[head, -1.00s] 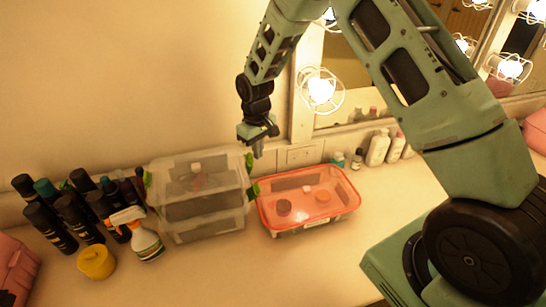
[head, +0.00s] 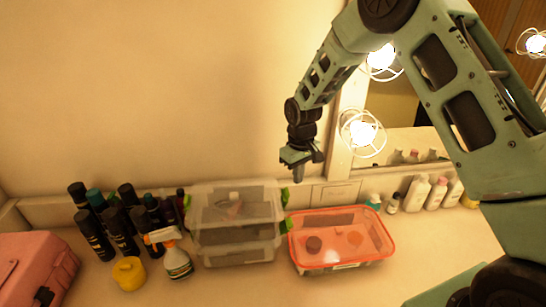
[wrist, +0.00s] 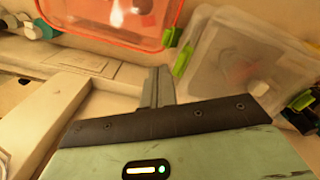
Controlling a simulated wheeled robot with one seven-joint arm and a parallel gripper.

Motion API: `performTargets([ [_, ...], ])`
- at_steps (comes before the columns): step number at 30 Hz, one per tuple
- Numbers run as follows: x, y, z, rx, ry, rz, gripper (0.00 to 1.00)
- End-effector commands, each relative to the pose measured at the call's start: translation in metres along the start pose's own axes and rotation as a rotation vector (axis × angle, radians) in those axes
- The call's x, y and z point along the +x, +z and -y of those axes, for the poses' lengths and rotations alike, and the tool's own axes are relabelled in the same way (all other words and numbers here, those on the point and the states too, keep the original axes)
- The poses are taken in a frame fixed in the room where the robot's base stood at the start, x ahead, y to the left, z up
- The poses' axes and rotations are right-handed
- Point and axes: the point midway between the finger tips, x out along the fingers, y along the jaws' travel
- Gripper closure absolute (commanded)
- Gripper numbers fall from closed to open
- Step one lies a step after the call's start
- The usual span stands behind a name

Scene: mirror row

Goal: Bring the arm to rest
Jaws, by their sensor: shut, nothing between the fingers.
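My gripper (head: 298,176) hangs from my green arm, pointing down in front of the wall. It is above the gap between the clear stacked boxes and the orange-rimmed box. Its fingers are together and empty, touching nothing that I can make out. In the wrist view the shut fingers (wrist: 158,88) show at the middle.
Clear stacked boxes with green clips (head: 235,222) stand below my gripper. An orange-rimmed box (head: 340,262) stands to their right. Several dark bottles (head: 95,236), a spray bottle (head: 176,262), a yellow jar (head: 128,274) and a pink case (head: 30,262) are left. Lit bulbs (head: 363,134) line the mirror.

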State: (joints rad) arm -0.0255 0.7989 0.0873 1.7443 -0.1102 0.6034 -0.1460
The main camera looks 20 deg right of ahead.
Motion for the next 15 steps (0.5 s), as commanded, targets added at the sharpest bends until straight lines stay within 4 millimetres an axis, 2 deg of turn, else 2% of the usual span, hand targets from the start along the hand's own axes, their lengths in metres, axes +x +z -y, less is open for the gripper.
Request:
performTargets([
  [4,-0.002,0.001,0.006,-0.006,-0.004,-0.002,1.0],
  [7,-0.01,0.008,0.031,-0.028,-0.017,-0.01,1.0],
  [11,-0.03,0.034,0.089,-0.08,-0.048,-0.023,1.0],
  [15,-0.049,0.086,0.154,-0.152,-0.076,-0.03,1.0],
])
